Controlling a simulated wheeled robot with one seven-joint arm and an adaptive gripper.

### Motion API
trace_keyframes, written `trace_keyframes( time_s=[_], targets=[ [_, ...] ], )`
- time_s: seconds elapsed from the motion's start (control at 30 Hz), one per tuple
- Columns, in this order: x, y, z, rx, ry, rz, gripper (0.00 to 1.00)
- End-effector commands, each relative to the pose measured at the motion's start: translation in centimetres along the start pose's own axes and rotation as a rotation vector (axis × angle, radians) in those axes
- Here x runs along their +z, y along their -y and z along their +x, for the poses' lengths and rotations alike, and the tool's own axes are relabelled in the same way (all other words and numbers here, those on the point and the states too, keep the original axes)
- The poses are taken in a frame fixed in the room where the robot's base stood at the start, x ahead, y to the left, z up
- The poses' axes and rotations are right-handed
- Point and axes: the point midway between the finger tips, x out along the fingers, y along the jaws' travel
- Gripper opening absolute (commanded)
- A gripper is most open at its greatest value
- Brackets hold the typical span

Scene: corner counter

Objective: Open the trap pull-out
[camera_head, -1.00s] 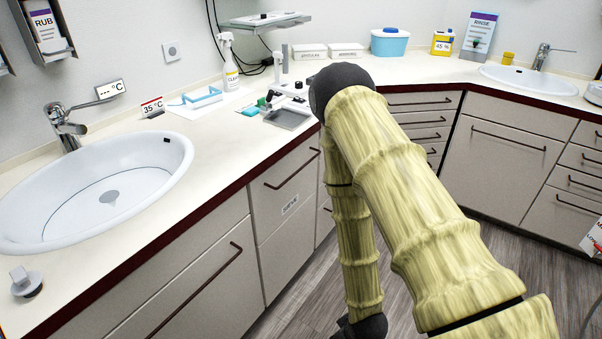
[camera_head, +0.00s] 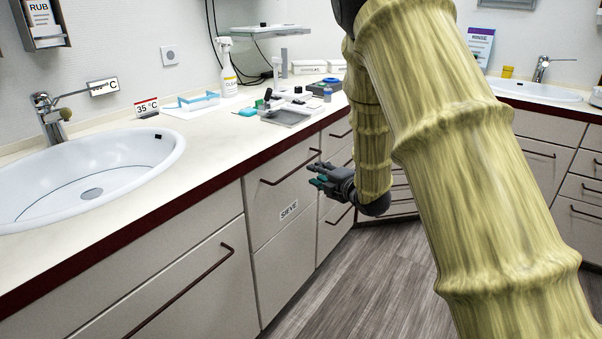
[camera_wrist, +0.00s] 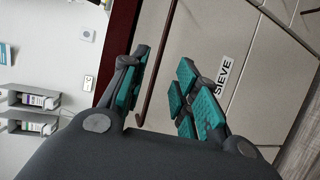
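A grey pull-out front labelled "SIEVE" (camera_head: 270,215) stands under the counter, flush with the fronts beside it. Its label also shows in the wrist view (camera_wrist: 222,76). A dark bar handle (camera_head: 288,169) runs along its upper part. No front in view carries the word "trap". My gripper (camera_head: 314,174), with teal finger pads, is at the right end of this handle. In the wrist view my gripper (camera_wrist: 164,72) is open, and the handle (camera_wrist: 154,66) lies between its fingers, nearer the left one. I cannot tell whether a finger touches it.
A wider front with a handle (camera_head: 195,290) is on the left, below the sink (camera_head: 90,180). More drawers are to the right, partly behind my arm. A grey tray (camera_head: 288,116) and a spray bottle (camera_head: 227,70) stand on the counter. The wood floor (camera_head: 350,290) is clear.

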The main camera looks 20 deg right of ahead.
Motion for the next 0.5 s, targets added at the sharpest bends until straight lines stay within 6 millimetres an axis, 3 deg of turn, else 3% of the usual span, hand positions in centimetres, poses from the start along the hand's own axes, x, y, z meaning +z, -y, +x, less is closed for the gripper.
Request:
trace_keyframes(
  time_s=[0.5],
  targets=[
    [0.0,0.1,7.5,0.0,0.0,0.003,0.3]
  ],
)
